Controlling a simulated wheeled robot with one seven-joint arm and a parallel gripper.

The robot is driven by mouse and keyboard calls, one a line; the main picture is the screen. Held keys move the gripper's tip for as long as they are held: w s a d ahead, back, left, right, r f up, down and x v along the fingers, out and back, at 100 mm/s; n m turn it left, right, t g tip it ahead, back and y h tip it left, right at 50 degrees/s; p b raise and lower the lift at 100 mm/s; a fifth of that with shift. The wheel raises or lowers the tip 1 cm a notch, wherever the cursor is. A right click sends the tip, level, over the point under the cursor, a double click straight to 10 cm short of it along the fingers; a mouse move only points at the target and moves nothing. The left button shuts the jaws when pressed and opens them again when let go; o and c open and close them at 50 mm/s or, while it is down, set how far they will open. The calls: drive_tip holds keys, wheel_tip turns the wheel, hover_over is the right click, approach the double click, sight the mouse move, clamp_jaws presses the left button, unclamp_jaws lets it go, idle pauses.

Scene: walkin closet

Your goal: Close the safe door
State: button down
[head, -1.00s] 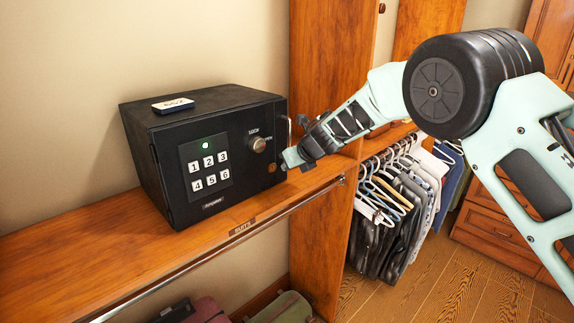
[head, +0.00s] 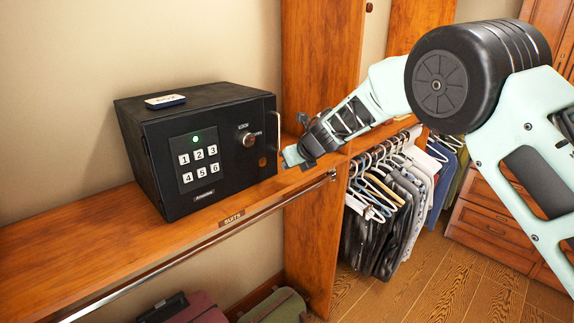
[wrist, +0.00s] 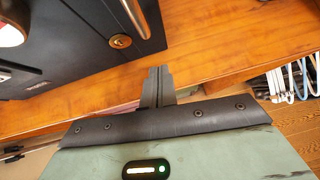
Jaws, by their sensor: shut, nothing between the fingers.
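The black safe (head: 140,125) stands on the wooden shelf. Its door (head: 215,185), with a number keypad (head: 198,163), a knob (head: 247,139) and a green light, lies against the front of the body; I cannot tell whether it is fully flush. A metal bar handle (head: 278,145) runs up the door's right edge. My gripper (head: 288,157) is shut and empty, just right of the handle and apart from the door. In the wrist view, the shut fingers (wrist: 157,88) lie over the shelf edge, below the handle (wrist: 135,18) and a brass lock (wrist: 120,41).
The wooden shelf (head: 80,225) has a hanging rail (head: 200,247) along its front edge. A wooden upright (head: 310,230) stands right of the safe. Clothes on hangers (head: 385,205) hang further right. A small box (head: 165,101) lies on the safe; bags sit below.

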drive_tip(key=s+d+r+m+t+b, duration=0.25)
drive_tip(key=s+d+r+m, duration=0.35)
drive_tip(key=s+r+m, duration=0.4)
drive_tip(key=s+d+f+m+g+h, duration=0.1)
drive_tip(key=s+d+f+m+g, duration=0.2)
drive_tip(key=s+m, duration=0.5)
drive_tip(key=s+d+f+m+g+h, duration=0.2)
drive_tip(key=s+m, duration=0.7)
drive_tip(key=s, duration=0.9)
drive_tip(key=s+d+f+m+g+h, duration=0.2)
drive_tip(key=s+d+f+m+g, duration=0.2)
drive_tip(key=s+m, duration=0.5)
drive_tip(key=s+d, duration=0.1)
drive_tip(key=s, duration=0.4)
drive_tip(key=shift+d+f+g, duration=0.35)
drive_tip(key=shift+d+f, duration=0.05)
